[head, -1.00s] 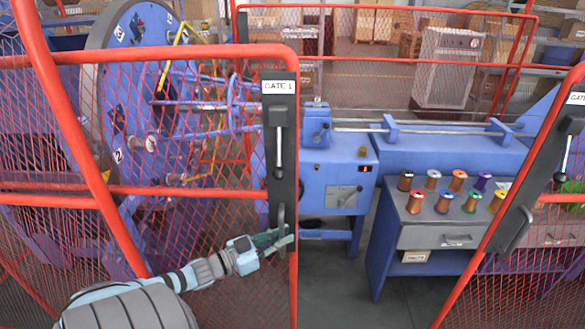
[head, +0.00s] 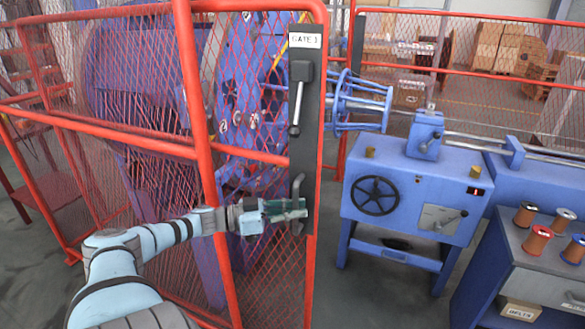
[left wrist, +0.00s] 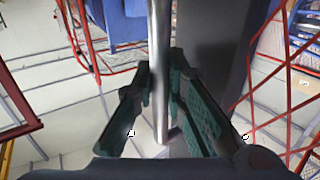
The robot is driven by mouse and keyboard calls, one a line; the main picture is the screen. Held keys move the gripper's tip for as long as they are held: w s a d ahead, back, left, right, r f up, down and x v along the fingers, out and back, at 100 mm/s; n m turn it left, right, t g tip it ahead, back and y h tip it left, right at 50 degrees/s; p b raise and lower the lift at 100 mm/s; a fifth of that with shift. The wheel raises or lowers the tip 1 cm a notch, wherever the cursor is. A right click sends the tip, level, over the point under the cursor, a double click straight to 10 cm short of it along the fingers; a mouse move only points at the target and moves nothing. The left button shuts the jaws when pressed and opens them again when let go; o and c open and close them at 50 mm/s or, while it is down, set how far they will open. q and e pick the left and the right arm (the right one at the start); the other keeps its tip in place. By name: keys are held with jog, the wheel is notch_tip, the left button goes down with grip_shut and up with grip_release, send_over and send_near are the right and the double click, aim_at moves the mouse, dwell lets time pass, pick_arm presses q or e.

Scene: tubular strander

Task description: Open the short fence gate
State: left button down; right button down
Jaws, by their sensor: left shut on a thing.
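The short fence gate is a red-framed mesh panel with a dark upright plate (head: 308,130) on its right edge, labelled GATE 1 (head: 304,40). A lever (head: 297,108) with a black knob hangs down on the plate. Below it is a grey pull handle (head: 298,184). My left gripper (head: 288,208) is shut on the lower part of this handle. In the left wrist view, the handle's metal bar (left wrist: 158,60) runs between the fingers (left wrist: 160,105). My right gripper is not in view.
A blue machine with a black handwheel (head: 375,195) stands right of the gate. A blue workbench (head: 520,255) with several spools is at the lower right. Bare floor shows between gate and machine. Red mesh fencing (head: 470,70) runs behind.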

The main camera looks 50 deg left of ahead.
pick_arm(q)
jog(key=shift+a, duration=0.15)
jog(key=c, duration=1.6)
grip_release()
jog(key=shift+a+f, duration=0.1)
jog(key=v, duration=1.2)
